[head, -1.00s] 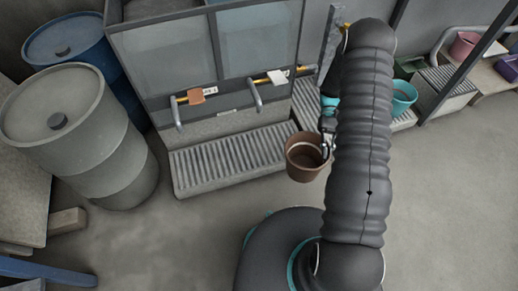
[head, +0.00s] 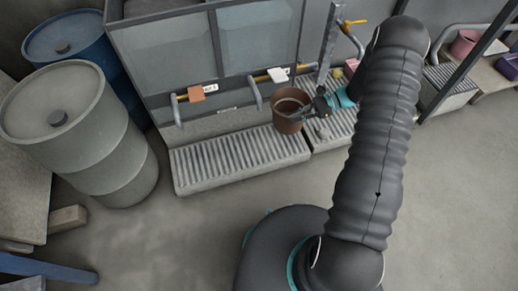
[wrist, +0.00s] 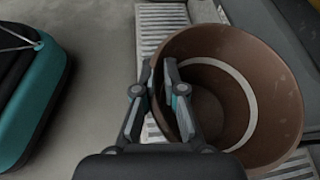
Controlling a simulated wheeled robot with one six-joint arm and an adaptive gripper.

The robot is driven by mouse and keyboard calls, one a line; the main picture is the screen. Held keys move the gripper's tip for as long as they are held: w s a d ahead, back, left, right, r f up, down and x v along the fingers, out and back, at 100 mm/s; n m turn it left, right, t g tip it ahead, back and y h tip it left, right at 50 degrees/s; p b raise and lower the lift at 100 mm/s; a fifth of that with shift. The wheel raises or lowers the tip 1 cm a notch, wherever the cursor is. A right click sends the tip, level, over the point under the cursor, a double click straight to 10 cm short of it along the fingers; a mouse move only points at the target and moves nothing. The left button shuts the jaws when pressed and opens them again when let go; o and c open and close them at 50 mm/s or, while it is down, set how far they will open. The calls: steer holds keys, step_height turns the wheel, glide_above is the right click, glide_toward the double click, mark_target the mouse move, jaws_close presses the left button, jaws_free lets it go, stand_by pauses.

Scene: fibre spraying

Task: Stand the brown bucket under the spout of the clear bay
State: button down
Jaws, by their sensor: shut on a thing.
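The brown bucket (head: 288,119) is upright in the head view, at the right end of the slatted ledge (head: 220,158), seemingly held above it. My gripper (head: 311,107) is shut on the bucket's right rim. In the wrist view my gripper (wrist: 172,82) pinches the near-left wall of the bucket (wrist: 270,95), whose inside looks empty apart from a pale ring. A bent grey spout (head: 257,94) with a white tag (head: 278,75) is just left of the bucket. Another spout (head: 177,108) with an orange-brown tag (head: 197,93) is farther left. I cannot tell which bay is the clear one.
A grey drum (head: 75,130) and a blue drum (head: 75,45) stand at the left. A second slatted ledge (head: 335,128) and a yellow-handled pipe (head: 352,22) are to the right, partly behind my arm. A pink pot (head: 465,43) stands farther right. The floor in front is free.

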steer(key=s, duration=0.7)
steer(key=w+a+f+b, duration=0.1)
steer(key=w+a+f, duration=0.2)
steer(key=a+f, duration=0.8)
steer(key=shift+w+a+f+n+g+b, duration=0.15)
steer(key=shift+f+n+g+b, duration=0.15)
steer(key=shift+f+n+g, duration=0.1)
steer(key=shift+f, duration=0.15)
steer(key=shift+f, duration=0.1)
steer(key=c, duration=1.3)
jaws_free()
steer(key=shift+o, duration=0.2)
